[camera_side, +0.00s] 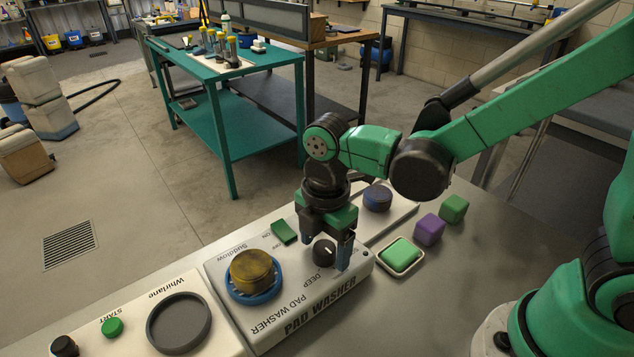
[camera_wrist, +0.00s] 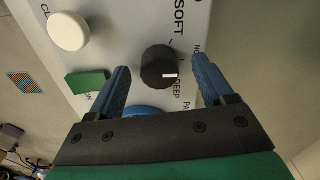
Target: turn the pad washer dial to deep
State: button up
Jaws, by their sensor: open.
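The dial is a black round knob (camera_side: 324,253) on the white pad washer (camera_side: 280,318), near the word DEEP. In the wrist view the knob (camera_wrist: 158,66) carries a short white mark on its lower right, on the side towards DEEP. SOFT is printed above it there. My gripper (camera_side: 326,254) points down over the dial. Its two blue fingers (camera_wrist: 160,64) are open, one on each side of the knob, with gaps visible in the wrist view. Fingertip height is hard to judge.
A green switch (camera_side: 284,231) and a yellow-brown pad (camera_side: 252,270) in a blue ring sit on the washer. A round white button (camera_wrist: 68,30) is near in the wrist view. A green block in a dish (camera_side: 400,255), purple block (camera_side: 430,229) and another green block (camera_side: 454,208) stand right.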

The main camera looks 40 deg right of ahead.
grip_shut()
jog(key=shift+m, duration=0.3)
jog(key=m, duration=1.1)
dwell(0.4)
jog(key=shift+m, duration=0.4)
grip_release()
